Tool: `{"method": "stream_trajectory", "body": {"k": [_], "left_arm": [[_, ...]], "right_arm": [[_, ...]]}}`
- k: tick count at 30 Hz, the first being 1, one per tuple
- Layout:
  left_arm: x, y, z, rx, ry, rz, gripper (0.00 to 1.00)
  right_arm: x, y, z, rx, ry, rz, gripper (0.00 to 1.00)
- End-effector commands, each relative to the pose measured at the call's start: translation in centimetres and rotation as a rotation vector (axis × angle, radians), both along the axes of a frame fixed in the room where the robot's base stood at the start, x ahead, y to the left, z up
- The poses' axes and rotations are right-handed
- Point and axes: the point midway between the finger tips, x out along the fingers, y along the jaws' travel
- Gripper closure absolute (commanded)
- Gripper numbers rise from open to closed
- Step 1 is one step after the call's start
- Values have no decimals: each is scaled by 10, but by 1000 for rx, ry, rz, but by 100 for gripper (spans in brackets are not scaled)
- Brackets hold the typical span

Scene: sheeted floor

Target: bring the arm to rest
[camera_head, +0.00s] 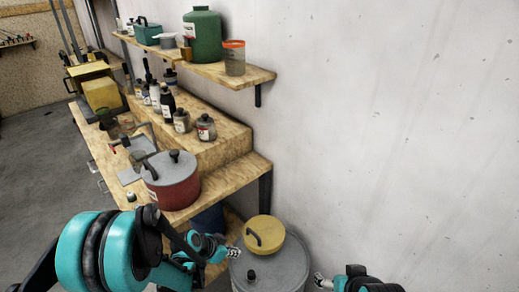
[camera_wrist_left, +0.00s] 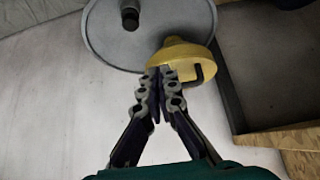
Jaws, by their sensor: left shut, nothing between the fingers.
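My left gripper (camera_head: 234,253) is low in the head view, just left of a yellow lid-like object (camera_head: 264,235) with a dark handle. In the left wrist view the left gripper (camera_wrist_left: 160,74) has its fingertips together with nothing held. The yellow object (camera_wrist_left: 182,55) shows right beyond the tips there; I cannot tell whether they touch it. My right gripper (camera_head: 321,281) shows at the bottom edge of the head view, right of the large grey lidded container (camera_head: 285,270); its fingers are too small to read.
A wooden workbench (camera_head: 225,180) on the left carries a red pot (camera_head: 172,182) and several bottles. A wall shelf (camera_head: 225,75) holds a green canister (camera_head: 203,35) and a clear cup (camera_head: 234,58). The white wall (camera_head: 400,130) bounds the right; grey floor (camera_head: 35,160) is clear at left.

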Motion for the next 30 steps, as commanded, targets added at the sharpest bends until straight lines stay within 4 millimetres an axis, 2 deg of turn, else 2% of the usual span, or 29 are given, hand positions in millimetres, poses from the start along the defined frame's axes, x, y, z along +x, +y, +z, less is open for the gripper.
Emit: {"method": "stream_trajectory", "body": {"k": [5, 11, 15, 21, 27, 30], "left_arm": [[-4, 2, 15, 5, 10, 35, 100], [-26, 12, 68, 24, 46, 189, 100], [-52, 22, 105, 34, 63, 322, 100], [-97, 37, 145, 35, 62, 505, 100], [-142, 51, 168, 22, 43, 667, 100], [-158, 56, 173, 12, 30, 725, 100]], "right_arm": [[0, 0, 0, 0, 0, 0, 24], [0, 0, 0, 0, 0, 0, 24], [0, 0, 0, 0, 0, 0, 24], [0, 0, 0, 0, 0, 0, 24], [0, 0, 0, 0, 0, 0, 24], [0, 0, 0, 0, 0, 0, 24]]}}
